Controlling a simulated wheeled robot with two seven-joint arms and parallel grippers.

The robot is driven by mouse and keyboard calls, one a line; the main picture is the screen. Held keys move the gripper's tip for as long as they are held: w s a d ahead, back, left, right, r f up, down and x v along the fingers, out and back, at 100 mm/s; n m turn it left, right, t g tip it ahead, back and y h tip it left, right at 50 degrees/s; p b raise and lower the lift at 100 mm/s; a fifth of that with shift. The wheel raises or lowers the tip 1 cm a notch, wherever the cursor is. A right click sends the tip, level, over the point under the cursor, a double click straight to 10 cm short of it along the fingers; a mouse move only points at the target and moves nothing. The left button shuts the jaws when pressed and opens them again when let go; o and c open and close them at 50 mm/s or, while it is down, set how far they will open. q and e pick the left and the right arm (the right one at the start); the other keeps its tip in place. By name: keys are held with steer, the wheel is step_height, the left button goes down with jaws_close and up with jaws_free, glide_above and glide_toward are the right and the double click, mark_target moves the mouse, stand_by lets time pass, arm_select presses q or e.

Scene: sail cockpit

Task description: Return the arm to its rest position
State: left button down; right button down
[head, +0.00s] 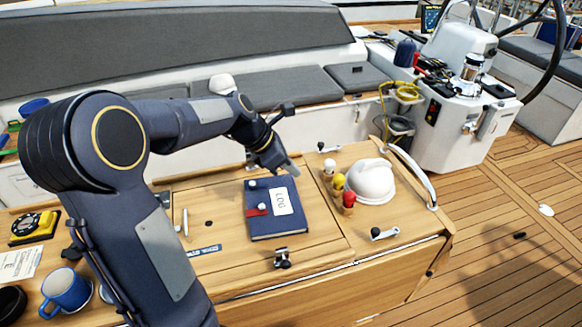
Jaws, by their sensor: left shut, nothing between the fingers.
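My left arm comes in from the left and reaches across the wooden cockpit table (315,245). My left gripper (292,168) is shut and empty, held above the far edge of the table, behind a blue log book (268,226). The log book lies on the table with a white LOG label, and the gripper appears apart from it. My right gripper is not in the picture.
A white domed object (371,181) and several small coloured-top pegs (338,184) stand right of the book. A blue mug (66,291) and a yellow-black device (34,228) are at the left. The helm pedestal (455,110) is behind. Open deck lies at right.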

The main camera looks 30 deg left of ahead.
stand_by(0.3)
arm_select(q)
steer(key=s+d+f+m+b, duration=0.1)
steer(key=s+d+m, duration=0.2)
steer(key=s+m, duration=0.5)
steer(key=s+d+f+m+b, duration=0.1)
steer(key=s+d+m, duration=0.3)
steer(key=s+m, duration=0.3)
steer(key=s+d+f+m+y+b, duration=0.1)
steer(key=s+d+m, duration=0.3)
steer(key=s+m, duration=0.4)
steer(key=m, duration=0.3)
steer(key=shift+s, duration=0.3)
